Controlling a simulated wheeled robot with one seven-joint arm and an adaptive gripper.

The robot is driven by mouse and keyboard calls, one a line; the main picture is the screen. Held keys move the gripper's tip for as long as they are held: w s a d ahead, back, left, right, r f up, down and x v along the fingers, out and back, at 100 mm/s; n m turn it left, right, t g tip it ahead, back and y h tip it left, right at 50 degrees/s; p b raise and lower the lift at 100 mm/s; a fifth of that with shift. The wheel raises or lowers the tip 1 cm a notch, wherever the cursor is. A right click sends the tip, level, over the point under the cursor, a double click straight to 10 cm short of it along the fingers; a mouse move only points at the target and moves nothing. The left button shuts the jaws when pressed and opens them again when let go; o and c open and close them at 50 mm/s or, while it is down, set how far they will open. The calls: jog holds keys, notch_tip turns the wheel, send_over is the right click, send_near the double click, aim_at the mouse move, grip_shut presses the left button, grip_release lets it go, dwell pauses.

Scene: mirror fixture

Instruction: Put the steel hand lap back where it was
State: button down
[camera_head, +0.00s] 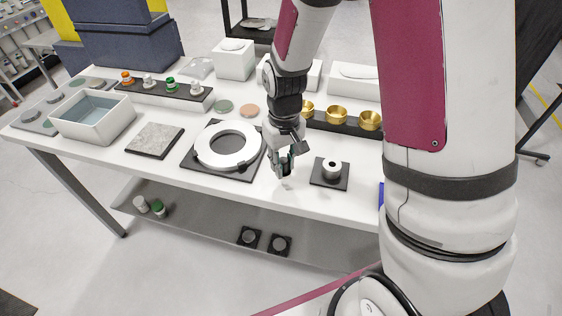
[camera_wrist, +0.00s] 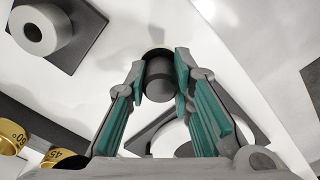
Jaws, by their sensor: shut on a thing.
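My gripper (camera_head: 285,161) is over the front part of the white table (camera_head: 258,182), between the large white ring and the small holed cylinder. In the wrist view my gripper (camera_wrist: 159,76) is shut on a dark grey cylinder, which I take for the steel hand lap (camera_wrist: 159,85). One finger lies on each side of it. A dark shadow shows just beyond its far end. I cannot tell whether it touches the table. In the head view the fingers mostly hide it.
The white ring (camera_head: 203,146) lies on a dark plate to the left. The small holed cylinder (camera_head: 332,173) stands on a black square pad to the right, also in the wrist view (camera_wrist: 57,37). Brass pieces (camera_head: 337,115) stand behind. A grey slab (camera_head: 154,140) and open bin (camera_head: 93,122) lie farther left.

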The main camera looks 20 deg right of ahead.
jog(key=w, duration=0.3)
jog(key=shift+w+d+f, duration=0.3)
jog(key=shift+w+d, duration=0.05)
jog(key=shift+f+p, duration=0.35)
jog(key=shift+f, duration=1.3)
jog(key=shift+f, duration=0.15)
jog(key=c, duration=1.4)
grip_release()
